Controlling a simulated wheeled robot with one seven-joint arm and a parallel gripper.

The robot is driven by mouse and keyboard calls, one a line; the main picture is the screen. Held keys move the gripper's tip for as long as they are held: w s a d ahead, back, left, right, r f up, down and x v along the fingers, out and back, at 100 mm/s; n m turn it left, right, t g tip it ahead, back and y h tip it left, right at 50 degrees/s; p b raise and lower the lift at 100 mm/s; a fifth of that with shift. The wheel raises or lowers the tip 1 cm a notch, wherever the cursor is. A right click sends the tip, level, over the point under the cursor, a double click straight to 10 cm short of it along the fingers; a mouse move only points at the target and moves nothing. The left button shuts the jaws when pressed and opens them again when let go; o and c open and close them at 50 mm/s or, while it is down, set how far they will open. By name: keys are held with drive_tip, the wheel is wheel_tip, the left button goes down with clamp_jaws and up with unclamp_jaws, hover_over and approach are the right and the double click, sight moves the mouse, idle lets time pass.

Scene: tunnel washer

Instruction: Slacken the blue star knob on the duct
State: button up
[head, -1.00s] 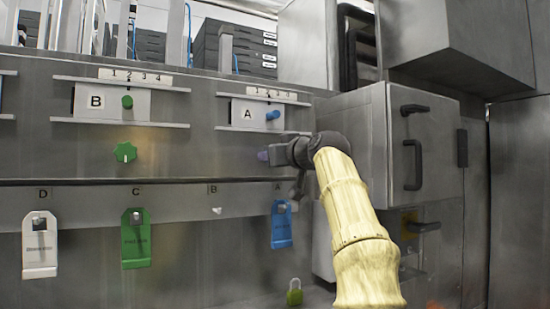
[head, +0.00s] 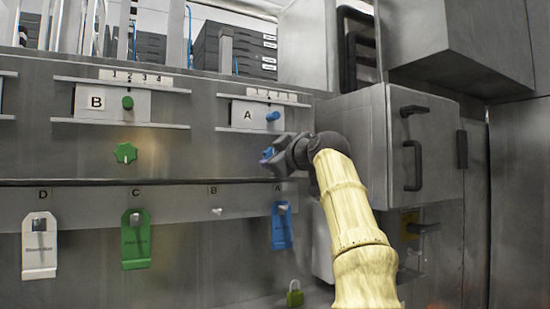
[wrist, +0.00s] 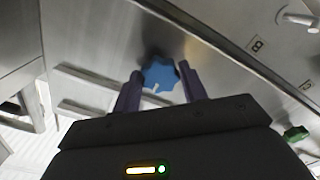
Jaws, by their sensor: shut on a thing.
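The blue star knob (head: 267,153) is on the grey duct panel, below the slide plate marked A (head: 248,115). My gripper (head: 271,156) reaches it from the right and partly hides it in the head view. In the wrist view the knob (wrist: 159,76) sits between the two purple fingers of my gripper (wrist: 160,80), which are shut on it from both sides. A short pale mark shows on the knob's face. The slide plate A carries a small blue peg (head: 272,116).
A green star knob (head: 125,153) is on the same panel to the left, below plate B (head: 97,101). Blue (head: 282,228), green (head: 136,240) and white (head: 39,247) tags hang below. A grey cabinet with black handles (head: 412,165) stands close right of my arm.

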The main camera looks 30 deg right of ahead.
drive_tip(key=shift+w+f, duration=0.1)
drive_tip(key=shift+f, duration=0.2)
drive_tip(key=o, duration=1)
drive_tip(key=shift+c, duration=0.2)
drive_tip(key=shift+r, duration=0.15)
drive_tip(key=shift+s, duration=0.2)
drive_tip(key=s+b, duration=0.7)
drive_tip(key=s, duration=1)
drive_tip(key=shift+d+b, duration=0.35)
